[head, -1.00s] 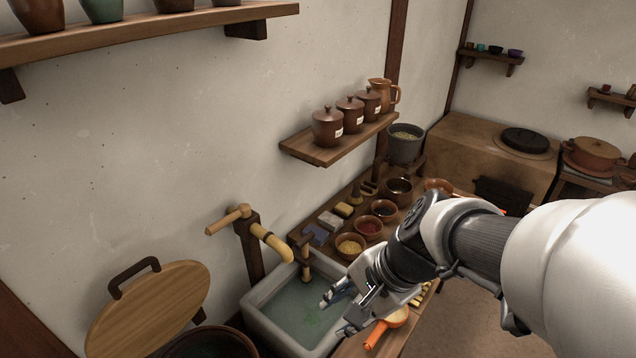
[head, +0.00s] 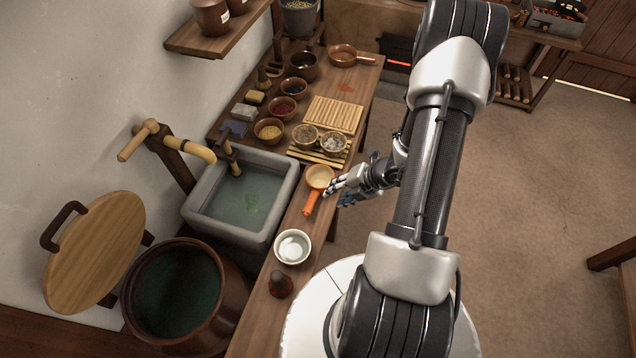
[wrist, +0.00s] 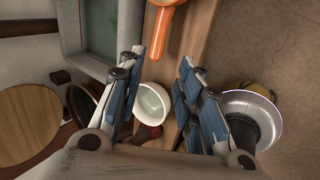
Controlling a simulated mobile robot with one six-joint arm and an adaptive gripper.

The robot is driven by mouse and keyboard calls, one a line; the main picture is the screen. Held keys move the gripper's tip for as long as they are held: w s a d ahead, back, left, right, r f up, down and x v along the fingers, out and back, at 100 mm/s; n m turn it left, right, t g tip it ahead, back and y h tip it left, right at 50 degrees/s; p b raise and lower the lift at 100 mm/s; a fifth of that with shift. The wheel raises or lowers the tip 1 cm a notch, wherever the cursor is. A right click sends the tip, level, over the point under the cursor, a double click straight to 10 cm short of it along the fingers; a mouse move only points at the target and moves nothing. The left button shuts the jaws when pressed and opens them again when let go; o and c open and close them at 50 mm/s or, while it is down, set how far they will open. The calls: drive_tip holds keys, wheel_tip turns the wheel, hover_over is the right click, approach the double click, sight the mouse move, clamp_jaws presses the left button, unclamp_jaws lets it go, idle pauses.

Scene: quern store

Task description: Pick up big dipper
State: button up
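An orange-handled dipper (head: 319,177) with a pale round bowl lies on the wooden counter just right of the sink, its handle toward the front. I take it for the big dipper. Its orange handle also shows at the top of the wrist view (wrist: 160,36), partly cut off by the frame. My gripper (head: 338,194) is close to the dipper's right side in the head view, fingers pointing left. In the wrist view my gripper (wrist: 161,65) has its fingers apart with nothing between the tips; the dipper is ahead of them. I cannot tell the exact height gap.
The stone sink (head: 290,182) holds water. A white bowl (head: 292,247) and a dark cone-shaped object (head: 281,284) stand nearer on the counter. Two small bowls on a slatted mat (head: 300,154) and several ingredient bowls lie behind. A large dark pot (head: 222,300) stands left.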

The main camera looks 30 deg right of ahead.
sight(311, 206)
drive_tip(key=b+x, duration=0.3)
drive_tip(key=x, duration=0.8)
drive_tip(key=shift+w+a+f, duration=0.1)
drive_tip(key=shift+a+f, duration=0.1)
drive_tip(key=x, duration=0.1)
drive_tip(key=b+x, duration=0.1)
drive_tip(key=x, duration=0.3)
drive_tip(key=shift+a+f, duration=0.1)
drive_tip(key=shift+a, duration=0.25)
drive_tip(key=shift+c, duration=0.5)
clamp_jaws()
